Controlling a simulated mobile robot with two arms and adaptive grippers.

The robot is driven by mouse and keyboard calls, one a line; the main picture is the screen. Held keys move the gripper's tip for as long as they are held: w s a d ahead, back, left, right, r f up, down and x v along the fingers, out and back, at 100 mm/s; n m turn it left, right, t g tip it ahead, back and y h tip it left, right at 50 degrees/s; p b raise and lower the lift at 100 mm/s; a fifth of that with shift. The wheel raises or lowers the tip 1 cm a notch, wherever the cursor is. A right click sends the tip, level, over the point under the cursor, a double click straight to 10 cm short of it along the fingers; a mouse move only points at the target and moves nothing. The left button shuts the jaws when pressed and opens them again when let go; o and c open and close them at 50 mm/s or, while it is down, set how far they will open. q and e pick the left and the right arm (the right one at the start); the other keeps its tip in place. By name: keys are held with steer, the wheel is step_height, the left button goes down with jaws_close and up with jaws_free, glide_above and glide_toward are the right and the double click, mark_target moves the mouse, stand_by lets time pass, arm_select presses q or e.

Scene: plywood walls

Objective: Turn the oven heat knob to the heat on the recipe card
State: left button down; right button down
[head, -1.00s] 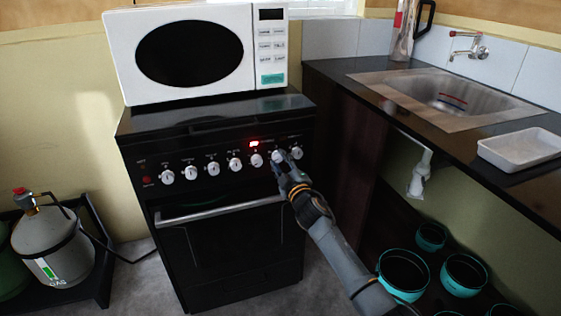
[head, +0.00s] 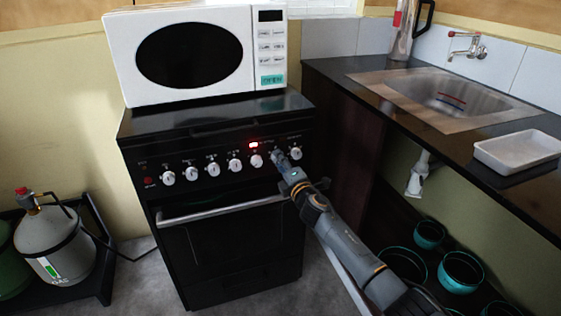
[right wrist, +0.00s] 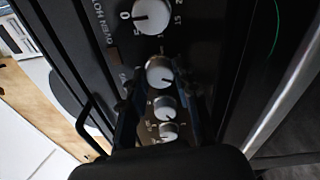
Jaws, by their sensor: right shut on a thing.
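The black oven (head: 225,245) has a row of several white-silver knobs on its front panel. My right gripper (head: 279,157) is at the second knob from the right and hides most of it. In the right wrist view its two dark fingers (right wrist: 155,92) stand on either side of a knob (right wrist: 160,73), shut on it. The knob's setting cannot be read. A larger-looking neighbouring knob (right wrist: 151,15) shows a 0 and other numbers around it. No recipe card can be made out for certain. My left gripper is not in view.
A white microwave (head: 185,55) with a small teal label (head: 272,80) stands on the oven. A red display (head: 253,145) glows above the knobs. The oven handle (head: 222,209) runs below. A counter with a sink (head: 445,98) is right; a gas bottle (head: 55,245) is left.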

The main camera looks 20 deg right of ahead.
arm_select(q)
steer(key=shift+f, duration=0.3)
arm_select(e)
steer(key=shift+n, duration=0.4)
steer(key=shift+f, duration=0.1)
steer(key=c, duration=1)
jaws_free()
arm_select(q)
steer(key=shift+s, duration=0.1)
arm_select(e)
steer(key=s+d, duration=0.1)
steer(key=s, duration=1.1)
steer(key=shift+d+f, duration=0.1)
